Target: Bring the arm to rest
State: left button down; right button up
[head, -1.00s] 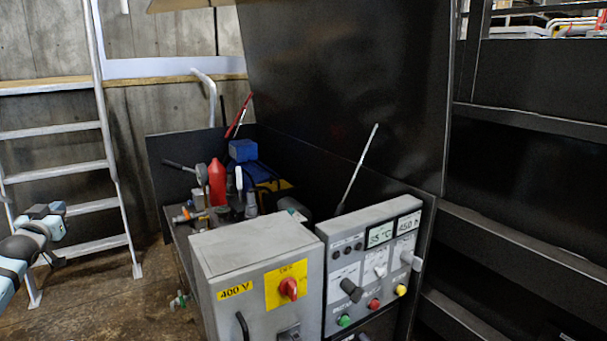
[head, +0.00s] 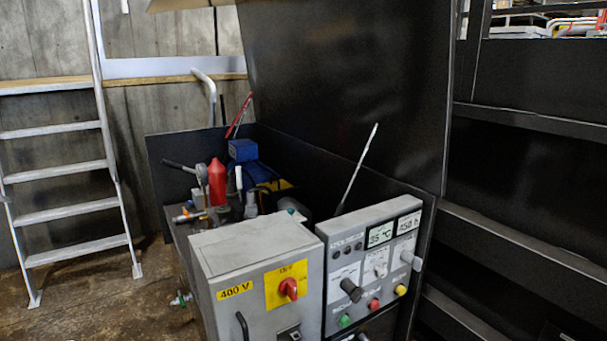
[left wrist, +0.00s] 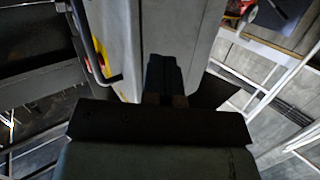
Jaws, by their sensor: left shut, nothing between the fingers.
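My left gripper (left wrist: 164,80) shows in the left wrist view as dark fingers close together, shut with nothing between them. Beyond its tips in that view is the grey side of the 400 V cabinet (left wrist: 186,28); I cannot tell the exact gap. No arm shows in the head view now. The cabinet (head: 232,255), with a red rotary switch on a yellow plate (head: 287,287), stands at the bottom centre. Beside it is the grey control panel (head: 372,262) with displays, a black knob and coloured buttons. My right gripper is in neither view.
A bench behind the cabinet holds a red bottle (head: 217,183), a blue block (head: 242,150) and several fittings. A metal ladder (head: 70,217) stands at the left. Dark compactor walls (head: 345,80) rise behind and right. The floor between ladder and cabinet (head: 110,305) looks mostly clear.

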pick_arm(q)
jog(key=s+d+r+n+h, duration=0.15)
jog(key=s+d+r, duration=0.3)
jog(key=s, duration=0.45)
jog(key=s+d+r+h, duration=0.2)
jog(key=s+d+r, duration=0.3)
jog(key=s, duration=0.4)
notch_tip(320, 180, up, 10)
jog(key=w+a+n+y+p, duration=0.1)
jog(key=a+y+p, duration=0.25)
jog(key=p, duration=2.15)
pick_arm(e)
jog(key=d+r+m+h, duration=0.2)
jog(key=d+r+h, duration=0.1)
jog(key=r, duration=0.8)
pick_arm(q)
jog(key=s+a+r+g+y+p, duration=0.1)
jog(key=s+a+g+p, duration=0.3)
jog(key=p, duration=1.3)
jog(key=shift+s+y, duration=0.25)
jog(key=shift+y, duration=0.55)
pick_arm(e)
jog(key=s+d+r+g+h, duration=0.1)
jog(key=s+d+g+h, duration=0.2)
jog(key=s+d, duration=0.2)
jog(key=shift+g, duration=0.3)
